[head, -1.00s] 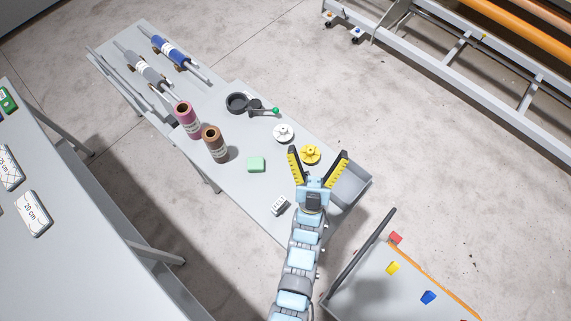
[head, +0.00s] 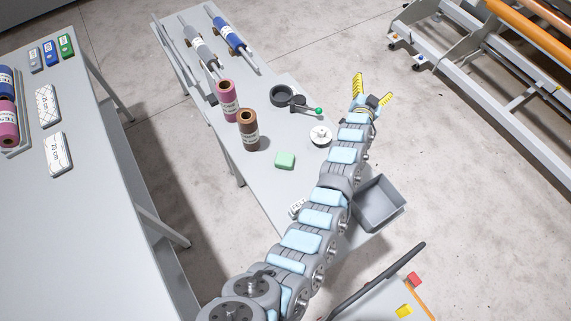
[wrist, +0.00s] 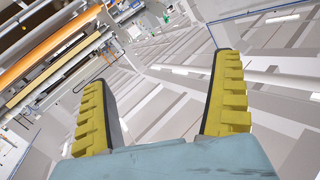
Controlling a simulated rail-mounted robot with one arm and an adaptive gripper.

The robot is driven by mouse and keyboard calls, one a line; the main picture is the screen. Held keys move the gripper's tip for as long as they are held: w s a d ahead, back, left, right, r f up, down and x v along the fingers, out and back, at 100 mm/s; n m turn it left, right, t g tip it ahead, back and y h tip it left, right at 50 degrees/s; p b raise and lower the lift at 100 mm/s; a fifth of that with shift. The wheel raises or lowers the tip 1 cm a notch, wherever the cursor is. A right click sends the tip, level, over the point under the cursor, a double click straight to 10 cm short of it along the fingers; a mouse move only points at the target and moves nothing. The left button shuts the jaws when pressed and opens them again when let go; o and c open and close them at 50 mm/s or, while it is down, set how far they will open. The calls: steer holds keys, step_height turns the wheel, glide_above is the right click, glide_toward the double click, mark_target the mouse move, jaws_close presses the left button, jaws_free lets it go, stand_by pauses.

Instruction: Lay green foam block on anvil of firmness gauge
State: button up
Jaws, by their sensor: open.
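The green foam block (head: 285,160) lies flat on the grey table (head: 262,185), in front of the brown spool. Farther back on the table is a dark round dish (head: 281,96) beside a dark lever piece with a green knob (head: 319,111); whether this is the firmness gauge, I cannot tell, and no anvil is clearly visible. My gripper (head: 372,92) is raised past the table's right side, open and empty, well away from the block. In the wrist view my gripper (wrist: 162,75) has its yellow fingers wide apart, with only distant room between them.
Pink (head: 228,101) and brown (head: 248,130) spools stand left of the block. A white labelled block (head: 297,207) is near the front. A grey bin (head: 379,204) sits at the right edge. A side table (head: 100,230) is left.

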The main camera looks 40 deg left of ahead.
steer(key=w+a+f+m+g+h+b, duration=0.2)
steer(key=a+f+m+g+h+b, duration=0.1)
steer(key=f+m+b, duration=0.1)
steer(key=m+g+h+b, duration=0.3)
steer(key=m+g+b, duration=0.5)
steer(key=g, duration=0.5)
glide_above(285, 158)
step_height(285, 158, down, 10)
steer(key=f, duration=1.1)
steer(key=shift+s+b, duration=0.2)
steer(key=shift+b, duration=0.15)
steer(key=shift+a+f, duration=0.2)
steer(key=shift+f, duration=0.05)
steer(key=shift+d+f, duration=0.15)
steer(key=shift+f, duration=0.35)
steer(key=shift+w+f+b, duration=0.1)
steer(key=shift+f+b, duration=0.65)
steer(key=shift+f, duration=1.35)
